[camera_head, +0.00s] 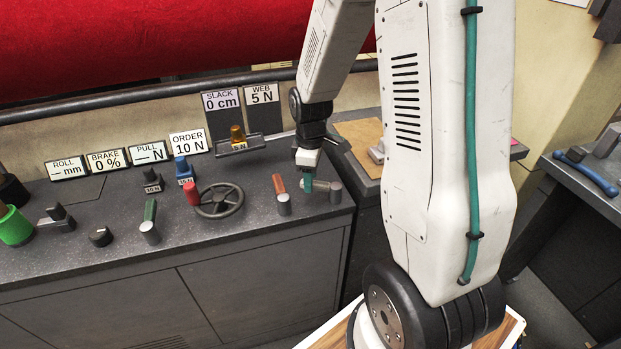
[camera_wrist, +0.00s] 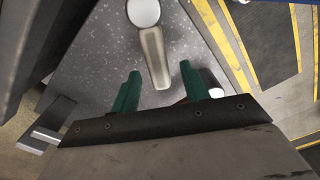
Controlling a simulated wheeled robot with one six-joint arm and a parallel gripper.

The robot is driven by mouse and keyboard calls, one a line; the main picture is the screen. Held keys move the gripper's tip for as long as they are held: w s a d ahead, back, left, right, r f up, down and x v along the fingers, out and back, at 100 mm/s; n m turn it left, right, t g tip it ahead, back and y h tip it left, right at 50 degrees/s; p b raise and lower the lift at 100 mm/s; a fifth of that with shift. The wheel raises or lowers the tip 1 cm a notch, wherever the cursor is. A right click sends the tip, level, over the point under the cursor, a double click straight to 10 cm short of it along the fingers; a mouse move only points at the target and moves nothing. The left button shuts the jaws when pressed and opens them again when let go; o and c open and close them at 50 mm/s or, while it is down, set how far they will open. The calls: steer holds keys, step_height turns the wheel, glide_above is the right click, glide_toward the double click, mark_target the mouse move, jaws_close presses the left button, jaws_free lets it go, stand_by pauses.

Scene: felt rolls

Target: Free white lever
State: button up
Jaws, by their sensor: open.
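The white lever is a pale bar (camera_wrist: 153,57) on a round post with a white cap (camera_wrist: 143,12). In the head view its post (camera_head: 335,191) stands at the right end of the console, with the bar pointing left towards my gripper (camera_head: 307,185). In the wrist view my gripper (camera_wrist: 160,70) is open, and its two green fingers lie on either side of the lever's free end. I cannot tell whether either finger touches it. In the head view my gripper partly hides the bar.
An orange lever (camera_head: 280,186) stands close left of my gripper. Farther left are a handwheel (camera_head: 219,201) with a red knob, a green lever (camera_head: 150,220) and a black knob (camera_head: 101,236). A yellow weight (camera_head: 238,136) sits on a tray behind. Label cards line the back.

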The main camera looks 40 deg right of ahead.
step_height(320, 180, up, 7)
steer(key=shift+f, duration=0.1)
stand_by(0.7)
steer(key=shift+s+m, duration=0.15)
steer(key=shift+m, duration=0.25)
steer(key=s+a+r+m, duration=0.2)
steer(key=s+a+r, duration=0.2)
steer(key=s, duration=0.3)
steer(key=s+a+r+m+t, duration=0.1)
steer(key=s+a+r+m, duration=0.2)
steer(key=s+r, duration=0.3)
steer(key=s+a+r+m, duration=0.2)
steer(key=s+a+r, duration=0.3)
steer(key=s, duration=0.4)
steer(key=shift+a+r+m, duration=0.15)
steer(key=shift+m, duration=0.15)
stand_by(0.6)
